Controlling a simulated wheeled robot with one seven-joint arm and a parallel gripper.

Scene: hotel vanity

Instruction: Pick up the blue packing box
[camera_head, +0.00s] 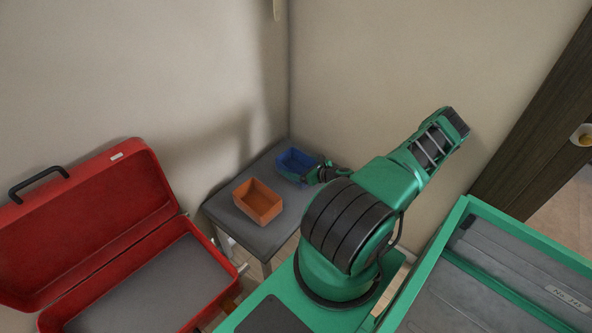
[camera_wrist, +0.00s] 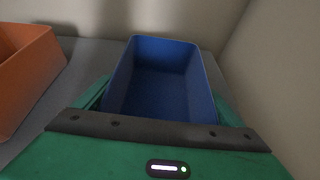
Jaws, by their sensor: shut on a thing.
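The blue packing box (camera_head: 296,163) is a small open-topped box at the back of the grey table in the corner. In the wrist view the blue box (camera_wrist: 165,75) fills the middle, upright and empty inside. My gripper (camera_head: 312,176) reaches it from the right in the head view. In the wrist view the green fingers lie along both sides of the box, and my gripper is shut on it. The fingertips are mostly hidden by the box walls. I cannot tell whether the box is clear of the table.
An orange open box (camera_head: 258,202) stands on the grey table (camera_head: 225,212), left of the blue box. An open red case (camera_head: 95,220) is at the left. A green tray-like unit (camera_head: 510,265) is at the right. Walls close in behind the table.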

